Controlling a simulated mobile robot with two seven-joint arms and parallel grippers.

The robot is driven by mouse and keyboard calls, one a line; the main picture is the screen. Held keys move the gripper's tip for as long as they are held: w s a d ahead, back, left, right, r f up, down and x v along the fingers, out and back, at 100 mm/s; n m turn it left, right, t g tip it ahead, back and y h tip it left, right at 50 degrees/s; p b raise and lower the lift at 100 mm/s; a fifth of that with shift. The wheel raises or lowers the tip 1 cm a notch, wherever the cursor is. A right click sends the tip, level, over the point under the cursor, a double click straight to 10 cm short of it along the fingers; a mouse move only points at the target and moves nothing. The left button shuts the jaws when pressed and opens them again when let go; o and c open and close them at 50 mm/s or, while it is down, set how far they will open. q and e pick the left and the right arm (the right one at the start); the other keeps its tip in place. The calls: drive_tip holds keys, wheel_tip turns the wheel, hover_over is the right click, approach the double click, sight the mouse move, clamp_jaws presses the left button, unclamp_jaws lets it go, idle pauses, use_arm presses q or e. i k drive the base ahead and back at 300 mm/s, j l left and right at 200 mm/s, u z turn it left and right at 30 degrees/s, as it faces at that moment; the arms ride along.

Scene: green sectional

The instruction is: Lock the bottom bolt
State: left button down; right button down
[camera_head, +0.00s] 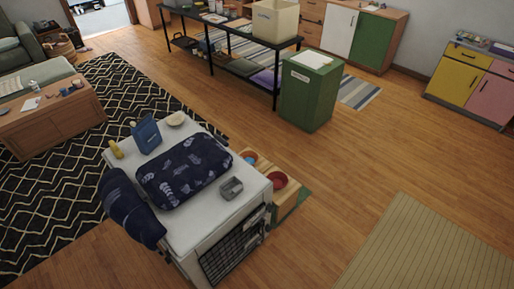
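A white crate-like cabinet (185,238) stands in the lower middle of the head view. A black wire-grid door (232,250) is on its front right side. The door looks closed or nearly so, but I cannot tell for sure. No bolt can be made out on the door at this size. The lower part of the cabinet is cut off by the bottom edge of the picture. Neither of my grippers is in view.
Open wooden floor (330,215) lies to the right, before a beige mat (430,250).

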sight(258, 242)
drive_tip(key=l+u, duration=0.35)
drive_tip(key=l, duration=0.35)
drive_tip(key=l+u, duration=0.35)
drive_tip(key=l, duration=0.4)
drive_tip(key=k+l+u, duration=0.1)
drive_tip(key=l+u, duration=0.2)
drive_tip(key=l, duration=0.4)
